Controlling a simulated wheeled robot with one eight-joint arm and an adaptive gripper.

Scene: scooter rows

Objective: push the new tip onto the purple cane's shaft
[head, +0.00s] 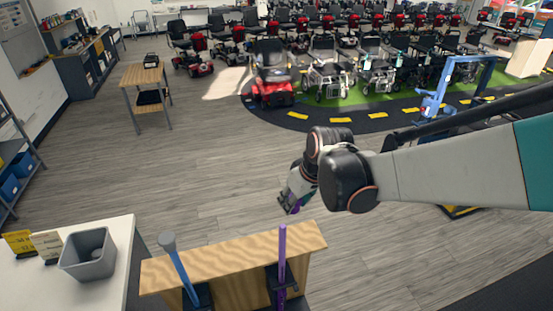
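The purple cane (282,262) stands upright at the right part of a wooden stand (232,258), its thin shaft end pointing up with no tip visible on it. A dark clamp-like piece holds it low on the stand's front. My gripper (289,207) is above and slightly beyond the shaft's upper end in the picture, pointing down and left, apart from it. A bit of purple shows at its fingers. They are too small and dark to tell whether they are open or hold a tip. I cannot make out a new tip anywhere.
A blue cane (181,274) with a grey tip (167,241) leans at the stand's left. A white table (113,285) at left holds a grey bin (88,254) and small cards (46,246). Open floor lies beyond, with scooter rows (272,75) at the back.

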